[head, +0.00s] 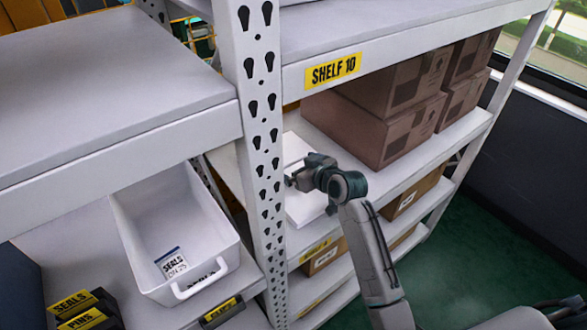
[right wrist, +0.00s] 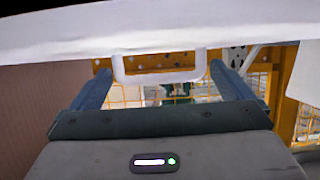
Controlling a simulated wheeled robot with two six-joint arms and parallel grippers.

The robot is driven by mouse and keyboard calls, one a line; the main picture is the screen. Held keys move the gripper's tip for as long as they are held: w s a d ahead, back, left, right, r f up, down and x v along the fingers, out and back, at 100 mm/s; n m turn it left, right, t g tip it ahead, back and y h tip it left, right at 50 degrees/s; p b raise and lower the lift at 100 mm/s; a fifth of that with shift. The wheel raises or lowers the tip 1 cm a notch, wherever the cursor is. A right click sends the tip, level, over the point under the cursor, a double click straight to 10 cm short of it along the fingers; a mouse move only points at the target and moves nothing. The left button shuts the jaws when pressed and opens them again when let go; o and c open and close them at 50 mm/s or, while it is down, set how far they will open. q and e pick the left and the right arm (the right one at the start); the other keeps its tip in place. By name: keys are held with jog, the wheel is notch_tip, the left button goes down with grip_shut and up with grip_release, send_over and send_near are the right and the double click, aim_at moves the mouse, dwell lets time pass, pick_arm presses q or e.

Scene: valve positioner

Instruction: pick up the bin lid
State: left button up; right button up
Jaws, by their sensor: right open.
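The bin lid (head: 303,207) looks like a flat white slab on the middle shelf under the SHELF 10 label, partly hidden by the upright post and my right gripper. My right gripper (head: 292,179) is at the lid, with its arm reaching in from the lower right. In the right wrist view, a white loop handle (right wrist: 165,77) lies between the two open fingers, below a broad white edge (right wrist: 150,32). The fingers stand apart on either side of the handle, with gaps. My left gripper is not in view.
A perforated white post (head: 262,150) stands just left of the gripper. Brown boxes (head: 375,130) fill the shelf to the right. A white seals bin (head: 205,225) sits on the left shelf. Green floor (head: 470,250) is clear at the right.

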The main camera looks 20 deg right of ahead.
jog(key=shift+s, duration=0.1)
jog(key=c, duration=0.7)
jog(key=shift+r, duration=0.1)
